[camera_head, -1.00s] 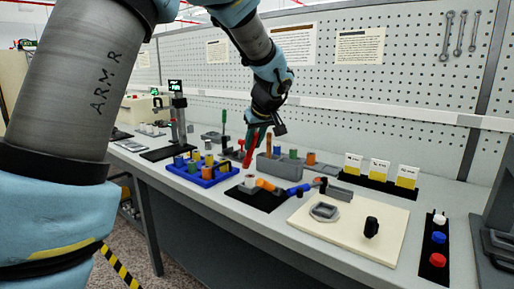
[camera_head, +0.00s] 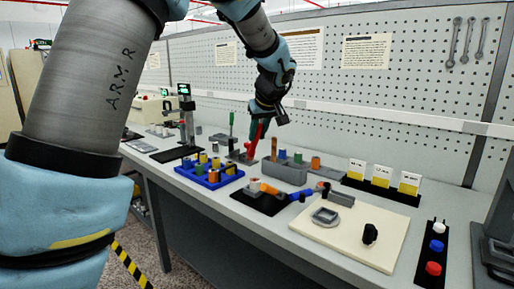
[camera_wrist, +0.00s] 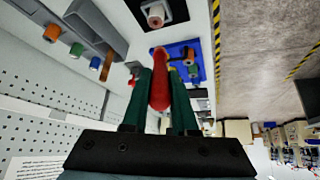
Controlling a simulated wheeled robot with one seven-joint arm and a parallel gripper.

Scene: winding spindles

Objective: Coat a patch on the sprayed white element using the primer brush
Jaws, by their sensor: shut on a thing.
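My gripper (camera_head: 258,128) is shut on a red-handled tool, seen as a long red round-ended handle (camera_wrist: 160,82) between the dark green fingers in the wrist view. In the head view the red tool (camera_head: 253,140) hangs over the bench beside a small rack (camera_head: 242,158). I cannot see its bristles, so I cannot confirm it is the primer brush. A pale, spool-like element (camera_head: 254,184) stands on a black mat (camera_head: 268,206); it also shows at the top of the wrist view (camera_wrist: 156,14). I cannot tell whether this is the sprayed white element.
A green-handled tool (camera_head: 232,122) stands upright at the rack. A blue tray (camera_head: 208,181) holds several coloured spools. A grey bin (camera_head: 284,174), an orange-and-blue tool (camera_head: 285,193) and a cream board (camera_head: 352,236) lie to the right. The pegboard (camera_head: 400,90) rises behind.

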